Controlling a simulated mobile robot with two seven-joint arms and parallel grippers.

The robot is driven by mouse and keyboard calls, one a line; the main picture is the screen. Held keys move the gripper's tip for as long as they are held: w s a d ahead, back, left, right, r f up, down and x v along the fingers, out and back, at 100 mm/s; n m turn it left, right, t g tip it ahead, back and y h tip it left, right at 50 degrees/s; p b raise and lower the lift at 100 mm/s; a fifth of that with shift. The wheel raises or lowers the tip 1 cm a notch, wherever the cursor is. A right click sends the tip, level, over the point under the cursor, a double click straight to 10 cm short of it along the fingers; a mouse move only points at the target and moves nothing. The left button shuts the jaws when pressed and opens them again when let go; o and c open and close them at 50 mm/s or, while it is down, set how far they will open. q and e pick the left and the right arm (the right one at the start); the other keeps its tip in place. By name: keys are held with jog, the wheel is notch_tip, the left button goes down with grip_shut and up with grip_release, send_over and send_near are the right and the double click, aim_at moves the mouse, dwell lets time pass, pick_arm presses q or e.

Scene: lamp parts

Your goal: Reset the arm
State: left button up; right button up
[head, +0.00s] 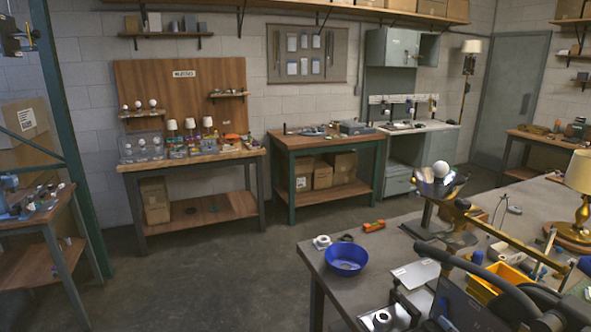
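Neither of my grippers can be made out in the head view. On the grey workbench (400,238) at the right, a brass bar (500,240) slants down to the right. At its upper left end is a shiny, flared, cup-like part (437,186). A round white bulb (441,169) sits at the top of this part; how it is held is too small to tell. Dark curved tubes and a dark panel (470,308) fill the lower right corner and hide part of the bench.
A blue bowl (346,258), a white ring-shaped part (321,242) and an orange tool (374,226) lie near the bench's left edge. A yellow bin (492,283) and a brass lamp (577,205) stand at the right. Open floor (215,275) lies left of the bench.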

jog(key=s+f+m+g, duration=0.3)
jog(key=s+g, duration=0.1)
jog(key=s, duration=0.4)
jog(key=s+d+f+m+g, duration=0.1)
jog(key=s+f+m+g, duration=0.15)
jog(key=s, duration=0.65)
jog(key=s+f+m+g, duration=0.3)
jog(key=s+m+g, duration=0.15)
jog(key=s, duration=0.35)
jog(key=w+f+t, duration=0.3)
jog(key=f, duration=0.2)
jog(key=w+f+n+t+p, duration=0.1)
jog(key=w+f+t, duration=0.1)
jog(key=f+t, duration=0.2)
jog(key=shift+w+d+f+n+y, duration=0.3)
jog(key=shift+w+f+y, duration=0.1)
jog(key=shift+f, duration=0.65)
